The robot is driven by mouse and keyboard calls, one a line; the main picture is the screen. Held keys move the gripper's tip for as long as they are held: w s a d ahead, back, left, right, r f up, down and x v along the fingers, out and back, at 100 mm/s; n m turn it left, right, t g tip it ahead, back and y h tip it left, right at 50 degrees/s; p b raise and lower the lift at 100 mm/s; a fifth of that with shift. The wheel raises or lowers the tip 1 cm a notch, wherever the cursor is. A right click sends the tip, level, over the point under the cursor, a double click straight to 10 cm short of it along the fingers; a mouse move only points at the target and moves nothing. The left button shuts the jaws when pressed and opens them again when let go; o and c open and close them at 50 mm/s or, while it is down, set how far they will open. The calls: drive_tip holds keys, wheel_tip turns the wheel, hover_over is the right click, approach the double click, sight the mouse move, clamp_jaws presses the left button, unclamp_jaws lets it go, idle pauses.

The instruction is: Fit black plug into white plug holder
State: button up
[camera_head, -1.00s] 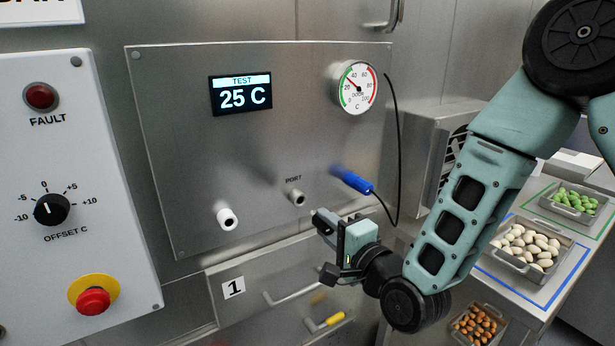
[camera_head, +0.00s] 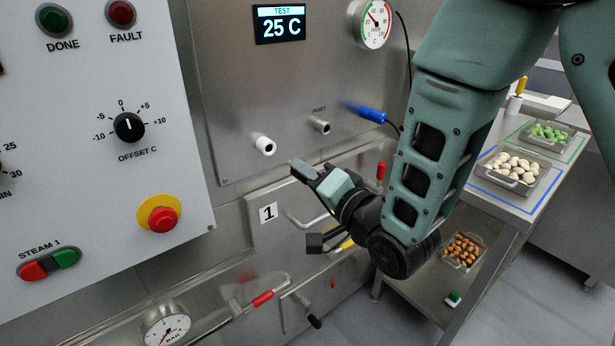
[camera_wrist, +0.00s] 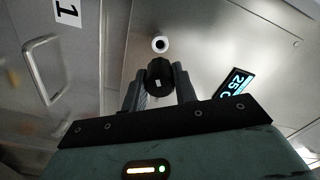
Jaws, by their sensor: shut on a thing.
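The white plug holder (camera_head: 264,146) is a short round socket with a dark centre on the steel test panel. It also shows in the wrist view (camera_wrist: 160,44), just beyond the plug. My gripper (camera_head: 304,170) is below and to the right of the holder in the head view, with its fingers pointing toward the panel. In the wrist view, my gripper (camera_wrist: 159,88) is shut on the black plug (camera_wrist: 159,76), a dark round piece between the two fingers. The plug and holder look apart there. In the head view the plug is hidden by my gripper.
A metal port (camera_head: 321,126) and a blue plug (camera_head: 372,114) with a black cable sit right of the holder. The control panel (camera_head: 190,200) stands left. Trays of food (camera_head: 510,168) stand on the right.

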drive_tip(key=shift+f+b, duration=0.1)
drive_tip(key=shift+b, duration=0.3)
drive_tip(key=shift+x, duration=2.9)
drive_tip(key=shift+b, duration=1.1)
drive_tip(key=shift+b+x, duration=0.65)
drive_tip(key=shift+x, duration=1.15)
idle(0.5)
drive_tip(key=o, duration=1.3)
